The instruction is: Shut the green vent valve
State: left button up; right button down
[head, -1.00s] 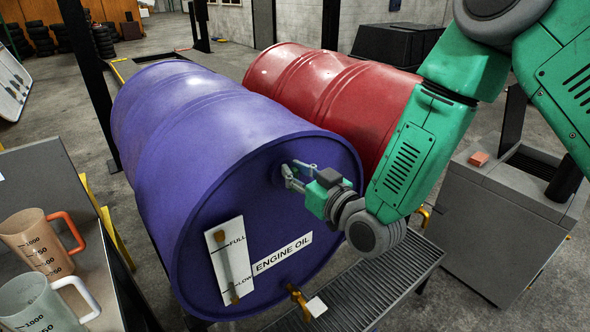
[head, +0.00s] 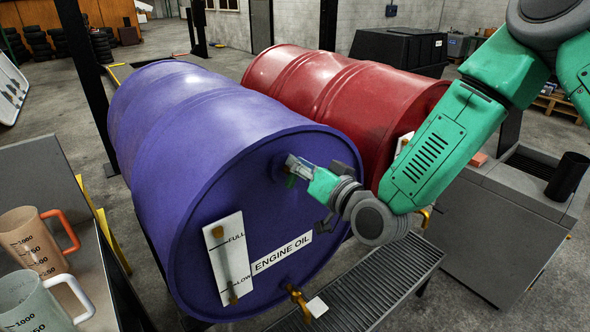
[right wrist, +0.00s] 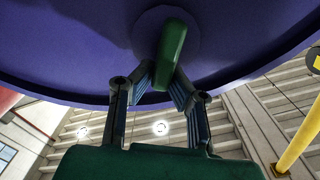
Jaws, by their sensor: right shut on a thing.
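The green vent valve handle (right wrist: 170,55) is on the end face of the purple engine oil drum (head: 205,150), near its upper right. In the right wrist view it is a green bar, a little tilted, between the two fingers. My right gripper (head: 291,170) is at the valve and shut on the handle. It also shows in the right wrist view (right wrist: 165,85). In the head view the fingers hide most of the handle, with a small bit of green below them. My left gripper is not in view.
A red drum (head: 330,95) lies right of the purple one. A brass tap (head: 297,293) is low on the purple drum, above a grated tray (head: 375,285). Measuring jugs (head: 32,240) stand at the left. A sight gauge (head: 228,262) is on the drum face.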

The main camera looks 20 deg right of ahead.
jog(key=m, duration=0.1)
jog(key=f+m+b, duration=0.1)
jog(key=m, duration=0.1)
jog(key=shift+w+d, duration=0.1)
jog(key=shift+d, duration=0.25)
jog(key=shift+d+f+m+b, duration=0.1)
jog(key=shift+f+m+b, duration=0.2)
jog(key=shift+m+b, duration=0.95)
jog(key=shift+d+f+m+b, duration=0.1)
jog(key=shift+f+m+b, duration=0.15)
jog(key=shift+m+b, duration=1)
jog(key=shift+d+f+m+b, duration=0.1)
jog(key=shift+f+m+b, duration=0.35)
jog(key=shift+m, duration=1.45)
jog(key=shift+r, duration=0.15)
jog(key=c, duration=1.5)
grip_release()
jog(key=shift+c, duration=0.2)
jog(key=shift+w+d, duration=0.1)
jog(key=shift+r, duration=0.1)
